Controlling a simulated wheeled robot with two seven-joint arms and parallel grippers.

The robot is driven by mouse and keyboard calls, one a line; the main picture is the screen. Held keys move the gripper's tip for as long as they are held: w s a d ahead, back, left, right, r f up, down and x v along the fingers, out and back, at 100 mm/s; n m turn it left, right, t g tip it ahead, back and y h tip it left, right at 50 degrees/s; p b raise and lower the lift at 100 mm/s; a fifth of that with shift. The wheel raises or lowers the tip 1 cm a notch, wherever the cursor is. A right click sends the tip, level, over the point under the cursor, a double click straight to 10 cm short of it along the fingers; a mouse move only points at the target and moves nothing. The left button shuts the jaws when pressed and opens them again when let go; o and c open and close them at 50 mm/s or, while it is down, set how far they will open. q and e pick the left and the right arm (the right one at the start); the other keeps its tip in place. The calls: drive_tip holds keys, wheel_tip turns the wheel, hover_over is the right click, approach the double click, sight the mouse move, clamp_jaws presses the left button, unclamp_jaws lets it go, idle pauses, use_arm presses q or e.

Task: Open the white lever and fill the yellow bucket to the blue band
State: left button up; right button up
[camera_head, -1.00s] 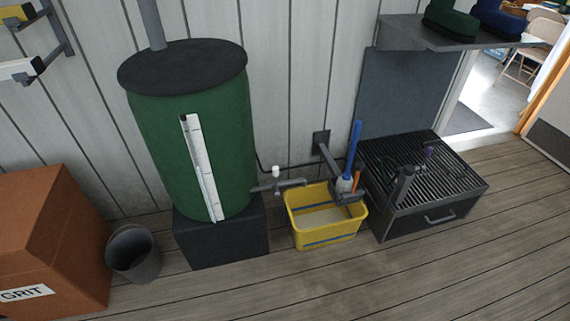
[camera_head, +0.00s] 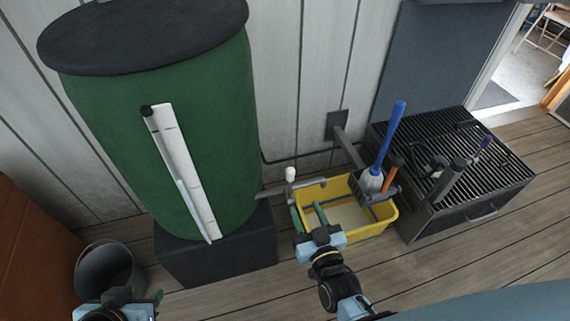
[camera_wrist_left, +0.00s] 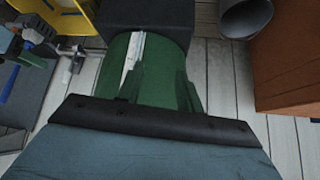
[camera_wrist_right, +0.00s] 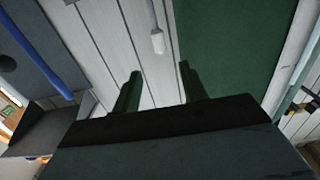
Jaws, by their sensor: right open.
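The yellow bucket (camera_head: 386,219) stands on the floor under the tap in the head view. Part of a blue band shows on it, and its inside looks pale; I cannot tell a water level. The white lever (camera_head: 291,174) stands upright on the grey tap beside the green barrel (camera_head: 95,120). It also shows in the right wrist view (camera_wrist_right: 157,41), ahead of and between the fingers. My right gripper (camera_head: 308,214) is open and empty, in front of the tap and over the bucket's left side. My left gripper (camera_wrist_left: 157,80) is open and empty, low at the left.
A grey pail (camera_head: 104,270) and a brown grit box (camera_head: 30,255) are at the left. A holder with a blue-handled brush (camera_head: 388,140) hangs over the bucket's right side. A slatted dark bench (camera_head: 460,205) stands to the right. The floor in front is partly clear.

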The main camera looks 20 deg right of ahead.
sight(292, 175)
drive_tip(key=w+b, duration=0.2)
drive_tip(key=w, duration=0.5)
drive_tip(key=shift+w+a+r+b, duration=0.1)
drive_tip(key=shift+b, duration=0.2)
drive_tip(key=w+b, duration=0.2)
drive_tip(key=w, duration=0.3)
drive_tip(key=shift+w+a, duration=0.1)
drive_tip(key=shift+w, duration=0.3)
use_arm(q)
drive_tip(key=w+d+r+t+h, duration=0.2)
drive_tip(key=r+t, duration=0.4)
drive_tip(key=r, duration=0.3)
drive_tip(key=w+d+r+t+h, duration=0.2)
drive_tip(key=w+d+r+t, duration=0.1)
drive_tip(key=w+r+t, duration=0.2)
drive_tip(key=shift+w+d+r+m+t+h, duration=0.2)
drive_tip(key=shift+d+r+m+t+h, duration=0.2)
drive_tip(key=shift+r+t, duration=1.35)
use_arm(e)
drive_tip(key=shift+w, duration=0.25)
use_arm(q)
drive_tip(key=shift+r+g, duration=0.4)
drive_tip(key=shift+g, duration=0.05)
use_arm(e)
drive_tip(key=shift+r, duration=0.1)
drive_tip(key=shift+c, duration=0.4)
clamp_jaws()
